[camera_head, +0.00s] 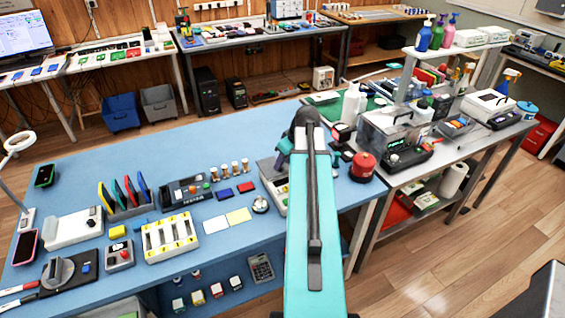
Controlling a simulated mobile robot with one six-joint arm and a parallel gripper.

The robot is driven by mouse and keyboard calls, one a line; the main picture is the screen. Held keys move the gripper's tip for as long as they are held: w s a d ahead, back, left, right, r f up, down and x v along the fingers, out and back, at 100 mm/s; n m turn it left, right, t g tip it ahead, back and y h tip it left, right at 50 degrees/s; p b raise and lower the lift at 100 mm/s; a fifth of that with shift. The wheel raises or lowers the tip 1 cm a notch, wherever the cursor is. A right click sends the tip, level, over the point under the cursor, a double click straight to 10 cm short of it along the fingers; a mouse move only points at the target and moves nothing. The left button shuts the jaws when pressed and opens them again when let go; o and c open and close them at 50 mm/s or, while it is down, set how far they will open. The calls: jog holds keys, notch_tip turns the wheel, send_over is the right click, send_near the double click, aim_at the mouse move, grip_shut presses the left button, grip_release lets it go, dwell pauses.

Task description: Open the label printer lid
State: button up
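My teal arm reaches from the bottom edge over the blue table, and its dark wrist joint is near the table's right end.
The blue table (240,163) holds a red round container (363,166), a yellow-slotted white tray (171,238), a black tester (186,190) and a white box (73,228). A grey table at right carries a clear-lidded machine (392,132).

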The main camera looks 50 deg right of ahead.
jog(key=shift+x, duration=0.85)
grip_shut()
